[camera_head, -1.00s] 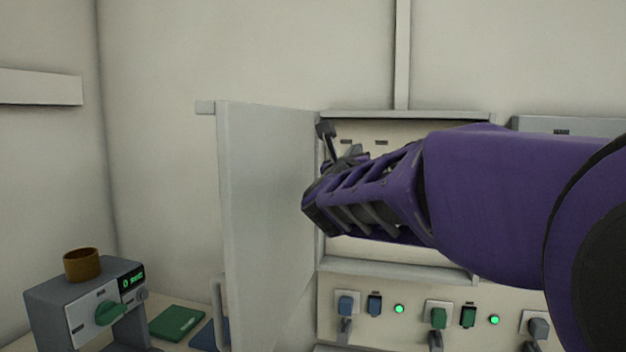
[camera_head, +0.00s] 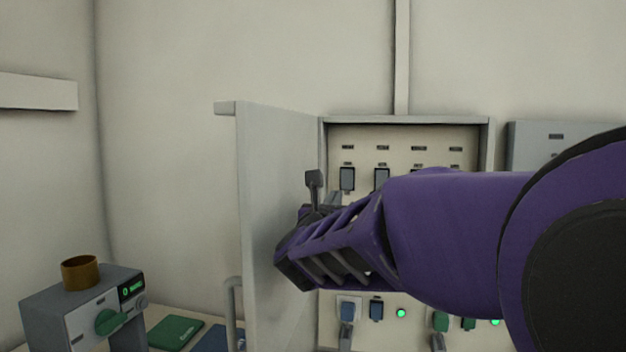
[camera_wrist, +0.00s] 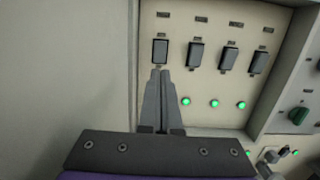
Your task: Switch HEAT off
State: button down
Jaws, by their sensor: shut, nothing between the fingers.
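An open wall cabinet (camera_head: 408,121) holds a row of dark switches under small labels too small to read, so I cannot tell which is HEAT. In the wrist view the leftmost switch (camera_wrist: 160,52) stands just above the fingertips of my gripper (camera_wrist: 161,74). My gripper is shut and empty, its fingers pointing up at that switch's lower edge; I cannot tell if they touch. The second switch (camera_wrist: 195,55) and others stand to the right. Green lamps (camera_wrist: 185,101) glow below the other switches; the space below the leftmost is hidden by my fingers. In the head view my arm hides the cabinet's lower part.
The cabinet door (camera_head: 270,200) stands open at the left, close beside my gripper. Below the cabinet is a panel with plugs, levers and a green lamp (camera_head: 401,313). A grey device (camera_head: 60,312) with a brown cup (camera_head: 80,272) stands at lower left.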

aim_at(347, 175)
jog(key=p+x, duration=0.1)
jog(key=x, duration=1.2)
jog(key=shift+w+d+r, duration=0.1)
jog(key=shift+w, duration=0.25)
jog(key=shift+w+d+r+p, duration=0.15)
jog(key=shift+r+p, duration=0.25)
jog(key=shift+p, duration=0.4)
jog(key=shift+f+g, duration=0.3)
jog(key=shift+b, duration=0.3)
